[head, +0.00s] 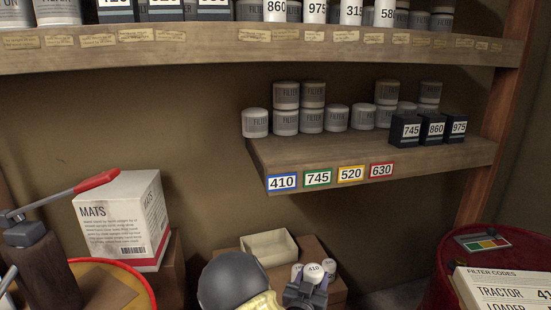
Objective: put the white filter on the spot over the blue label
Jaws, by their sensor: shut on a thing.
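The blue label (282,182) reads 410 and is at the left end of the lower shelf's front edge. The shelf board (272,160) above it is bare. My gripper (306,286) is at the bottom centre, below the shelf, seen from behind. It is shut on a white filter (314,269) marked 410, which shows just beyond it. The fingertips are mostly hidden, so the exact grip does not show.
Other white round tops show beside the held filter, by a cardboard box (325,255) with an open tray (269,246). Grey filters (285,121) stand at the shelf's back, and dark boxes (404,130) at its right. An upper shelf (250,45) overhangs. A red drum (440,250) stands right.

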